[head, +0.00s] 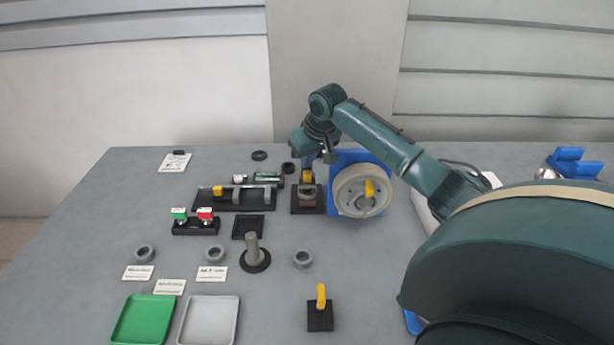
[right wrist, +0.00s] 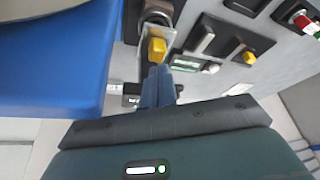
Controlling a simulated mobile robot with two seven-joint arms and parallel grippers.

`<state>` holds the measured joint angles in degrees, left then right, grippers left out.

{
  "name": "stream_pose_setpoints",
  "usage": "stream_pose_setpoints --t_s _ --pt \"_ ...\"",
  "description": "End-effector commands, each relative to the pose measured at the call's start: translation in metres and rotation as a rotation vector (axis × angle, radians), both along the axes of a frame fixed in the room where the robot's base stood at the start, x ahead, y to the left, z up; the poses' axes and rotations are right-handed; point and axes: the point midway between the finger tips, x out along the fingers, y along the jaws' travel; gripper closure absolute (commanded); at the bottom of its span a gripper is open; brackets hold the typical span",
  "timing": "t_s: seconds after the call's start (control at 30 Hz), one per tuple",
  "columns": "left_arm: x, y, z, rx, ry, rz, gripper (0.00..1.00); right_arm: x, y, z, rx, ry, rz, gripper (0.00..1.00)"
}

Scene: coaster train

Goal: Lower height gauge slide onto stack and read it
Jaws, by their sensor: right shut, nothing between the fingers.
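The height gauge (head: 306,204) stands near the back centre on a dark base, with a grey ring-shaped piece on it. Its slide has a yellow knob (head: 307,177), which also shows in the right wrist view (right wrist: 157,50) on a clear plate. My right gripper (head: 308,160) is over the gauge, its blue fingers (right wrist: 157,75) shut and empty. The fingertips are right at the yellow knob; I cannot tell whether they touch. A small unit with a greenish display (head: 268,177) lies left of the gauge; its reading is not legible. My left gripper is out of view.
A blue stand with a large pale wheel (head: 349,192) is close on the gauge's right. A black fixture (head: 235,198) and a red and green button box (head: 196,226) are left. A post (head: 253,250), loose grey rings and trays (head: 208,322) are in front.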

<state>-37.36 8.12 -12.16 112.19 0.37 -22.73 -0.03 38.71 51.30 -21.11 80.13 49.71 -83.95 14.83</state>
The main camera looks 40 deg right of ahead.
Motion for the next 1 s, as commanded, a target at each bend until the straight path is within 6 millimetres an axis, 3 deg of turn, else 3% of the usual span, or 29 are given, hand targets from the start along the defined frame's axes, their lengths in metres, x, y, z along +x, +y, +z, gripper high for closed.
stream_pose_setpoints --t_s 1.0 --pt "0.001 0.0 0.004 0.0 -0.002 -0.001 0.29 0.0 0.0 0.079 -0.001 -0.003 0.0 1.0"
